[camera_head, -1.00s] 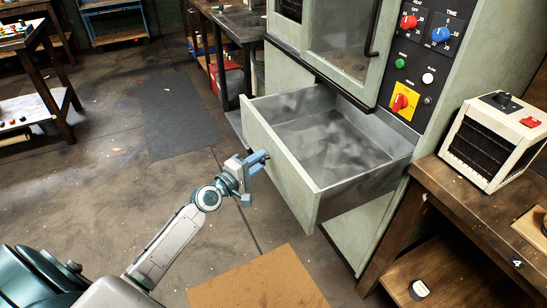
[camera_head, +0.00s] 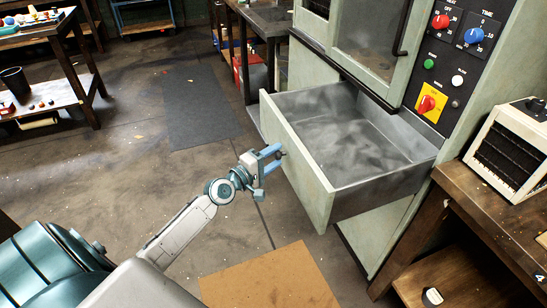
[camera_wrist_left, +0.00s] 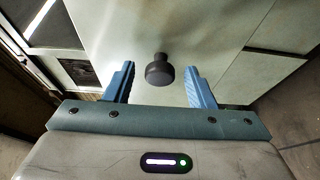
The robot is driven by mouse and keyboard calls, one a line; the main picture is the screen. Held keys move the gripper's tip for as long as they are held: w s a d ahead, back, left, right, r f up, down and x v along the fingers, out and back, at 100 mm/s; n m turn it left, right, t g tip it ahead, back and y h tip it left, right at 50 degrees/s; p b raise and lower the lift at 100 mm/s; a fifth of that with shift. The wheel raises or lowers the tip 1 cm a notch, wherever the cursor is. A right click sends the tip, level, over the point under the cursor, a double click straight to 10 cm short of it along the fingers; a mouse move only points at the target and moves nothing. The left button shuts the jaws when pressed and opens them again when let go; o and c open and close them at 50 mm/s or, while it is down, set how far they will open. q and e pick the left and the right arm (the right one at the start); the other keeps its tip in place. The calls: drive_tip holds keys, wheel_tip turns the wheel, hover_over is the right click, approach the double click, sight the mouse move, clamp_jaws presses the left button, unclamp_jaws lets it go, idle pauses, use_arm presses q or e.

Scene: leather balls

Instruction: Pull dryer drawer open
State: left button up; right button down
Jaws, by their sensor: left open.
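The dryer (camera_head: 424,150) is a pale green cabinet with its grey metal-lined drawer (camera_head: 325,206) pulled well out; the drawer is empty. My left gripper (camera_head: 274,158) is in front of the drawer's outer face, with its blue fingers apart. In the left wrist view, a dark round knob (camera_wrist_left: 159,70) stands on the pale drawer front, centred between the open fingers (camera_wrist_left: 160,84) and a little beyond their tips. A gap shows on both sides, and neither finger touches it. The right gripper is out of view.
A wooden table (camera_head: 490,215) with a cream box-shaped device (camera_head: 515,148) stands right of the dryer. A brown mat (camera_head: 270,280) lies on the floor below the drawer. A dark bench (camera_head: 262,25) stands behind. The floor left of my arm is open.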

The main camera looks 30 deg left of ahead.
use_arm(q)
drive_tip(key=shift+s+a, duration=0.1)
drive_tip(key=shift+s, duration=0.25)
drive_tip(key=v, duration=1)
drive_tip(key=shift+b, duration=0.45)
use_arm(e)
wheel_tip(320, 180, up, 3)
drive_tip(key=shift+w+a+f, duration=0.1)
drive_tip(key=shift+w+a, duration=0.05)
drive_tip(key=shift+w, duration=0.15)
